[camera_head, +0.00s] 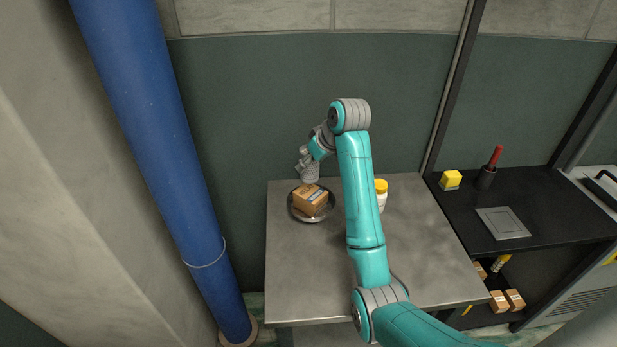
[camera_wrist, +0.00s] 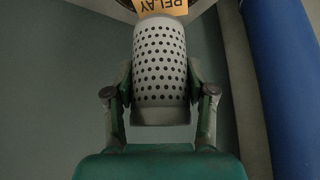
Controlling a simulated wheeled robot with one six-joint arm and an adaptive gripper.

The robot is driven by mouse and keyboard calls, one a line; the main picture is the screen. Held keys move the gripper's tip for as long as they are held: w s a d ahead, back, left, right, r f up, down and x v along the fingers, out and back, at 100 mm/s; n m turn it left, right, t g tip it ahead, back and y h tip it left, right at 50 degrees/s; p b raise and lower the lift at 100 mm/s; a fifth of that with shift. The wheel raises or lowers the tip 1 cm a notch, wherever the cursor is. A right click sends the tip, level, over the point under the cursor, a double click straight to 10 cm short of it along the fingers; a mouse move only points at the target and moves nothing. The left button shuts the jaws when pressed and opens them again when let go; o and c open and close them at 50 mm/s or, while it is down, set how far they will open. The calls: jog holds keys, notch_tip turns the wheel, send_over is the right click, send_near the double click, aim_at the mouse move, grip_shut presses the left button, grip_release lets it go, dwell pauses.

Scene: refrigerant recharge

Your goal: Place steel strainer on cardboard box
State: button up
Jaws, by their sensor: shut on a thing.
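The steel strainer (camera_wrist: 160,72) is a light grey cylinder with rows of dark holes. My gripper (camera_wrist: 160,100) is shut on it, one finger on each side. In the head view the strainer (camera_head: 310,172) hangs from my gripper (camera_head: 307,158) just behind and above the cardboard box. The cardboard box (camera_head: 311,200) is brown and sits in a round dark metal dish (camera_head: 296,214) on the grey table. In the wrist view the box's orange label (camera_wrist: 163,6) reading RELAY shows beyond the strainer's end. Whether strainer and box touch, I cannot tell.
A white bottle with a yellow cap (camera_head: 381,188) stands on the table (camera_head: 420,260), partly hidden by my arm. A black bench (camera_head: 540,215) at right holds a yellow block (camera_head: 451,180) and a cup with a red-handled tool (camera_head: 490,172). A blue pipe (camera_head: 165,150) rises at left.

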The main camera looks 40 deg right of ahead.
aim_at(311, 176)
jog(key=shift+f, duration=2.45)
jog(key=shift+f, duration=0.1)
jog(key=o, duration=1.3)
